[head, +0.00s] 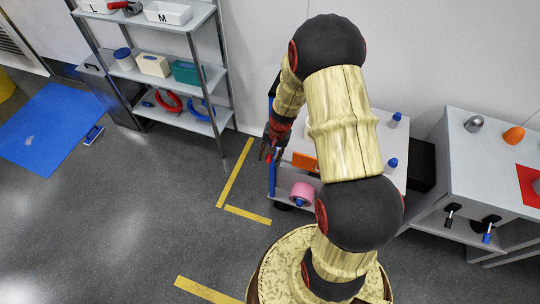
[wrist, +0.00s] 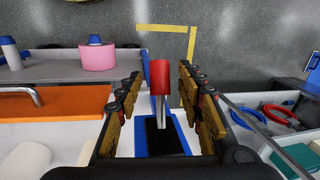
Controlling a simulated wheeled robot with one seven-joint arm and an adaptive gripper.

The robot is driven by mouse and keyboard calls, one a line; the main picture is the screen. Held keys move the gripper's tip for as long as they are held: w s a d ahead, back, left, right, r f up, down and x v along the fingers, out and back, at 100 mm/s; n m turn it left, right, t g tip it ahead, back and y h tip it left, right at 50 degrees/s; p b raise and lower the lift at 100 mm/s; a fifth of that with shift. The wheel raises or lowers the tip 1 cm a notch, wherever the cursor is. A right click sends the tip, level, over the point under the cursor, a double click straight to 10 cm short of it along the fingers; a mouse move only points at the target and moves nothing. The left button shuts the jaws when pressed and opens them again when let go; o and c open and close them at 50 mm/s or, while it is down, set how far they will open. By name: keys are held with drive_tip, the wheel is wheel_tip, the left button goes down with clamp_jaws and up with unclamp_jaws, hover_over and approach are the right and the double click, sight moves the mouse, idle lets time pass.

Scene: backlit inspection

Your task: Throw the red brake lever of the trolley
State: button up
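The brake lever has a red grip (wrist: 159,75) on a metal shaft. It rises from a blue base plate with a black face (wrist: 164,137) in the wrist view. My gripper (wrist: 160,80) is open, with one finger left and one right of the lever. A gap shows on both sides of the red grip, and nothing is held. In the head view, my gripper (head: 272,148) is at the left side of the trolley (head: 375,147), and a small red part of the lever (head: 268,157) shows there. My arm hides much of the trolley.
The trolley carries a pink roll (head: 302,193), an orange item (head: 304,161) and blue-capped bottles (head: 392,163). A shelf rack (head: 190,75) stands behind to the left. A bench (head: 470,155) is on the right. The floor left of the trolley is clear with yellow lines (head: 235,170).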

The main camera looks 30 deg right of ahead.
drive_tip(key=shift+c, duration=1.2)
drive_tip(key=c, duration=0.7)
clamp_jaws()
